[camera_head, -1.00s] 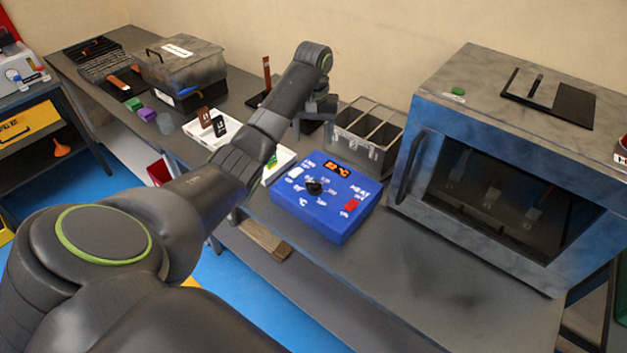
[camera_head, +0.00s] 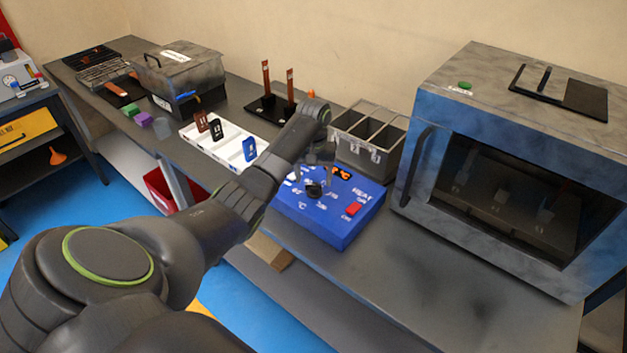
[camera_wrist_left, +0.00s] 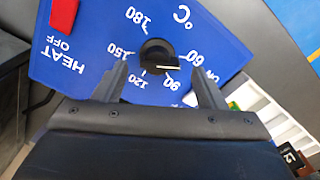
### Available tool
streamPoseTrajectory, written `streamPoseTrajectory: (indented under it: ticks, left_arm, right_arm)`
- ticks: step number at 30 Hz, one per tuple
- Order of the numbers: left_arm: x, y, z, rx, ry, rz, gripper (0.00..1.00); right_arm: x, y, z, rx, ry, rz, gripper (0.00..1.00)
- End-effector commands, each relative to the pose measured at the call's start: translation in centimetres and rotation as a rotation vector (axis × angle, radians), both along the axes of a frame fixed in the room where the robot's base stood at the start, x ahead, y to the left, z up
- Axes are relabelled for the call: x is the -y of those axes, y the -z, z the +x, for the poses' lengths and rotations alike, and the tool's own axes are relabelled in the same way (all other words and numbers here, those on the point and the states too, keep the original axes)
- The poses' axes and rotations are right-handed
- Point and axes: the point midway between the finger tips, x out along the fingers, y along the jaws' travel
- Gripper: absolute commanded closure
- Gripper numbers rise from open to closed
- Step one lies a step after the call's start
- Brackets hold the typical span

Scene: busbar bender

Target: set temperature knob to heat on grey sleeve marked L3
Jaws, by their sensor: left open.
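The blue heat control box (camera_head: 335,232) sits on the bench with a black temperature knob (camera_head: 314,189) on its top. In the left wrist view the knob (camera_wrist_left: 158,56) has a white pointer line aimed near the 90 mark, on the side towards 60. My left gripper (camera_head: 318,158) is over the box; in its wrist view the gripper (camera_wrist_left: 162,76) is open, with its fingers on either side of the knob's near edge. I cannot tell whether they touch it. I cannot make out a grey sleeve marked L3.
A red switch (camera_head: 353,209) beside HEAT OFF lettering is on the box. A white tray (camera_head: 231,157) with brown, black and blue tags stands left. A grey divided bin (camera_head: 366,150) is behind the box, and an oven (camera_head: 420,165) is close on the right.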

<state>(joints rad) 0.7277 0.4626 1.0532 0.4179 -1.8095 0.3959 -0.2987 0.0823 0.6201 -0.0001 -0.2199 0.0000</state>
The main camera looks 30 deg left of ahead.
Motion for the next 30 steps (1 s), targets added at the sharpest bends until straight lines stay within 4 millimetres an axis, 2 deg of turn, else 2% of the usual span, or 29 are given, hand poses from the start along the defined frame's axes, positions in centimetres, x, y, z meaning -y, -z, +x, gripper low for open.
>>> streamPoseTrajectory:
  ticks: [6, 15, 25, 26, 30]
  left_arm:
    - [0.0, 1.9, 0.0, -0.001, -0.001, 0.000, 0.35]
    - [0.0, 2.2, 0.0, 0.001, 0.000, 0.000, 0.35]
    - [0.0, 2.1, 0.0, 0.001, 0.000, 0.000, 0.77]
    - [0.0, 2.1, 0.0, 0.001, 0.000, 0.000, 0.80]
    - [0.0, 2.1, 0.0, 0.001, 0.005, 0.000, 0.80]
  right_arm:
    - [0.0, -0.3, 0.0, 0.000, 0.000, 0.000, 0.64]
    - [-0.1, -0.2, 0.0, 0.000, 0.001, 0.002, 0.64]
    - [-0.4, -0.2, 0.0, -0.001, 0.002, 0.004, 0.64]
    - [-0.4, -0.2, 0.0, -0.001, 0.002, 0.004, 0.64]
    - [-0.4, -0.3, -0.1, -0.001, 0.002, 0.004, 0.64]
